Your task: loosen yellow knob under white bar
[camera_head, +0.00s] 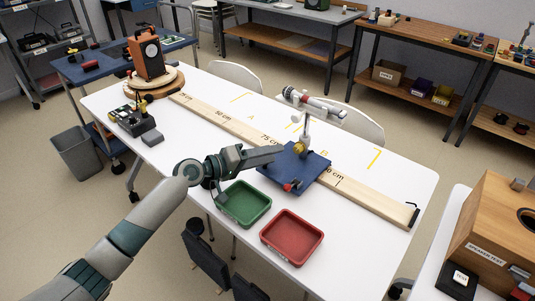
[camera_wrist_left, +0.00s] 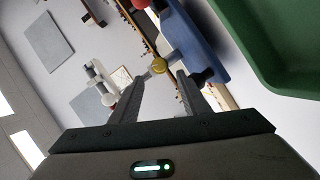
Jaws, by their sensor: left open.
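The yellow knob (camera_head: 299,149) sits low on an upright stand on a blue base plate (camera_head: 312,168). Above it a white bar (camera_head: 326,113) carries a grey cylindrical device with a red band (camera_head: 294,96). My left gripper (camera_head: 281,152) reaches in from the left, just short of the knob. In the left wrist view the open fingers (camera_wrist_left: 160,80) point at the knob (camera_wrist_left: 158,66), which shows between and beyond their tips; nothing is held. Whether the fingers touch the knob is unclear. My right gripper is out of view.
A marked wooden board (camera_head: 235,123) runs across the white table (camera_head: 358,221). A green tray (camera_head: 243,222) lies under my left forearm, and a red tray (camera_head: 292,256) stands beside it. A small red part (camera_head: 290,187) is at the plate's front edge. An orange speaker (camera_head: 147,53) stands far left.

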